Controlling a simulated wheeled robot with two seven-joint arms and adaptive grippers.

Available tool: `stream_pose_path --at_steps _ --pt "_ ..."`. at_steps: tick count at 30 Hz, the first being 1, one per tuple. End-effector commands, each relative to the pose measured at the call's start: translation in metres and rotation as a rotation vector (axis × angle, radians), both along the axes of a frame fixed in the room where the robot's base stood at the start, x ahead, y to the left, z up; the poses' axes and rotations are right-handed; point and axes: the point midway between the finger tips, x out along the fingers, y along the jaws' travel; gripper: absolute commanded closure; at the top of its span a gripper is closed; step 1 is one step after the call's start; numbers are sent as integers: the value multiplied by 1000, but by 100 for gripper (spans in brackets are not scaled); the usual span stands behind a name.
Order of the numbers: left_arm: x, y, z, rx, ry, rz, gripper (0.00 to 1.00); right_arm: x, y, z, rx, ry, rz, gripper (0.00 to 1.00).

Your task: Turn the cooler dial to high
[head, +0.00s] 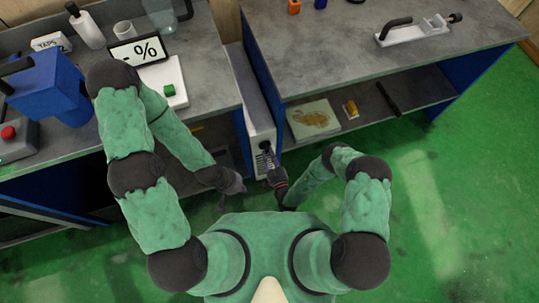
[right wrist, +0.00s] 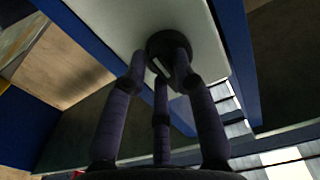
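The cooler (head: 261,135) is a narrow white box between the two benches. Its pale panel (right wrist: 120,22) fills the top of the right wrist view. A dark round dial (right wrist: 168,48) with a light mark on its face sits on that panel. My right gripper (head: 268,157) is at the cooler's front. In the right wrist view its three fingers (right wrist: 160,72) point at the dial, spread, with their tips close to its lower part; firm contact cannot be told. The tips partly hide the dial. My left gripper (head: 233,190) is empty, fingers apart, left of and below the right one.
The right bench (head: 340,50) has a lower shelf with a tray (head: 313,119). Green floor lies open at right.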

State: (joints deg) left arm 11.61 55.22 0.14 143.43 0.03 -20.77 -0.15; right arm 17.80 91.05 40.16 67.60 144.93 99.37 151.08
Motion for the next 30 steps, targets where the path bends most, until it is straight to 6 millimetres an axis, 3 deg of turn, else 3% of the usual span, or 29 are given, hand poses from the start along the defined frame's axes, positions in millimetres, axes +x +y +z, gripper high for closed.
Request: stream_pose_path --at_steps 14,30 --pt "0 0 0 0 0 0 100 -4 -2 0 -1 1 0 51" --pt "0 0 0 0 0 0 100 -75 -25 -1 1 4 -4 51"
